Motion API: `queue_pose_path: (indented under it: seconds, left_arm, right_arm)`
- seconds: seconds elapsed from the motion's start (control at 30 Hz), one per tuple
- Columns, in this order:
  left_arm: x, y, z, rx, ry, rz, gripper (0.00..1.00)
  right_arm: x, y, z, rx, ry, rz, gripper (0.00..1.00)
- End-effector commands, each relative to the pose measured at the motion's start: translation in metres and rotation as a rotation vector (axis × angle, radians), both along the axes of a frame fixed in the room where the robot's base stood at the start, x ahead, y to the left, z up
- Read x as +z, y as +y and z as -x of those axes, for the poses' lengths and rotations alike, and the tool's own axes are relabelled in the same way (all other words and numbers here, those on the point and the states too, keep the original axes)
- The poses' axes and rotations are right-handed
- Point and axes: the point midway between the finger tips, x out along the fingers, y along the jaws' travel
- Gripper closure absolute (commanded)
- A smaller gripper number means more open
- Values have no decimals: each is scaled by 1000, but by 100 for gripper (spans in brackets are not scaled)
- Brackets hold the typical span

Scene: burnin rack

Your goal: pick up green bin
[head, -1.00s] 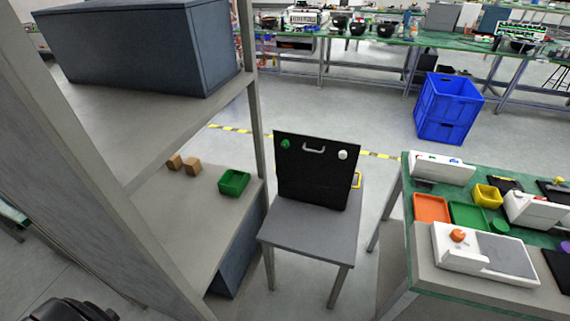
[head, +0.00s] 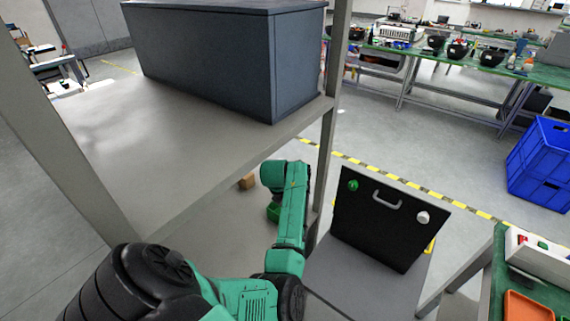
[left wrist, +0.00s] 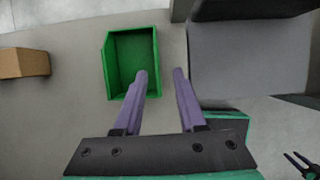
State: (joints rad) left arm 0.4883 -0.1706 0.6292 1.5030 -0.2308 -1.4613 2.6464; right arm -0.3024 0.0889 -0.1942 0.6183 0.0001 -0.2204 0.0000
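The green bin (left wrist: 131,62) stands open side up and looks empty in the left wrist view. In the head view only a small part of the green bin (head: 273,213) shows, on the lower shelf (head: 215,230) behind my left arm. My left gripper (left wrist: 160,74) is open, its two purple fingers apart. In the left wrist view one fingertip overlaps the bin's inside and the other lies just right of its right wall. I cannot tell their height or any contact. In the head view my left gripper is hidden by its arm.
A brown block (left wrist: 24,63) lies left of the bin. A shelf post (head: 326,165) and the upper shelf with a dark box (head: 220,55) are close to my arm. A grey chair or stand with a black panel (head: 385,220) is to the right.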

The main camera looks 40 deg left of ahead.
Motion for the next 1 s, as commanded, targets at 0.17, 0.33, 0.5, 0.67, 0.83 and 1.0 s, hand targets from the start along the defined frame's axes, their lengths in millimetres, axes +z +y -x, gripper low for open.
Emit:
queue_pose_path:
  seconds: [0.17, 0.33, 0.5, 0.67, 0.83, 1.0]
  left_arm:
    - [-23, 2, -9, -2, 1, -2, 60]
    - [-55, 8, -15, -3, 4, -3, 60]
    - [-71, 8, -23, -3, -1, -3, 60]
    - [-71, 7, -23, -3, -2, -3, 60]
    - [-70, 7, -23, -4, -2, -3, 100]
    - [-70, 7, -23, -4, -2, -3, 100]
  right_arm:
    - [2, 1, 0, 1, 0, -2, 50]
    - [6, 8, -1, 2, -1, -10, 50]
    - [2, 13, -1, 3, -1, -17, 50]
    - [2, 13, -2, 4, -2, -18, 50]
    - [2, 12, -2, 3, -4, -16, 50]
    - [3, 10, -3, 4, -4, -13, 50]
